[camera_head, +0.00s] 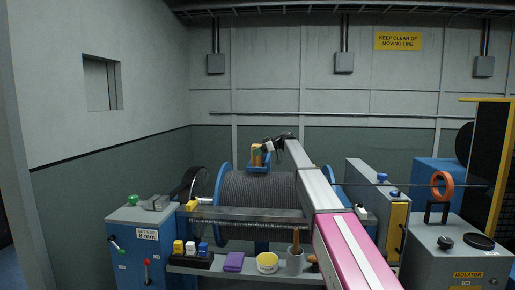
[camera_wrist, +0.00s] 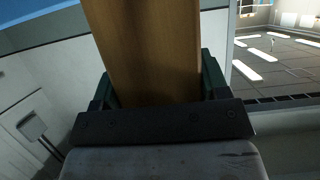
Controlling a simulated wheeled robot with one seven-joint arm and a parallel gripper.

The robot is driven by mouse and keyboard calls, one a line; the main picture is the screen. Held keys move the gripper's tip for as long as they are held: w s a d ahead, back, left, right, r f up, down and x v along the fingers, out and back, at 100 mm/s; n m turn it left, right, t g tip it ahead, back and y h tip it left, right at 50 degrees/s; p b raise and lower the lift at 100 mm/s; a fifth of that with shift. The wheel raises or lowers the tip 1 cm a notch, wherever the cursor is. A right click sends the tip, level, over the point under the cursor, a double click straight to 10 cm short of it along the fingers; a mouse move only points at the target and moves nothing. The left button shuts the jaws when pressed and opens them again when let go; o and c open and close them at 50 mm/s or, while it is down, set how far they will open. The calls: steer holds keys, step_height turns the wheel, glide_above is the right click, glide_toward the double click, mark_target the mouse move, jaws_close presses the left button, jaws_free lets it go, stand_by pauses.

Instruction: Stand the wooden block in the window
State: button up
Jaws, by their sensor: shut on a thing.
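The wooden block (camera_wrist: 145,45) fills the upper middle of the wrist view, long and plain brown, its far end cut off by the frame. My gripper (camera_wrist: 157,85) is shut on it, with a dark green jaw on either side. In the head view the block (camera_head: 257,155) is small, at the end of my arm above the winch drum, with my gripper (camera_head: 266,147) beside it. The window (camera_head: 102,83) is a recess in the left wall, well left of the block. An opening with a lit space beyond (camera_wrist: 275,60) shows at the wrist view's right; I cannot tell whether it is this window.
The winch drum (camera_head: 262,195) is below the block. A blue cabinet (camera_head: 138,240) with levers stands left of it. A grey cabinet (camera_head: 440,245) with an orange ring (camera_head: 442,185) stands right.

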steer(key=shift+f, duration=0.45)
steer(key=shift+f, duration=0.45)
steer(key=o, duration=1.2)
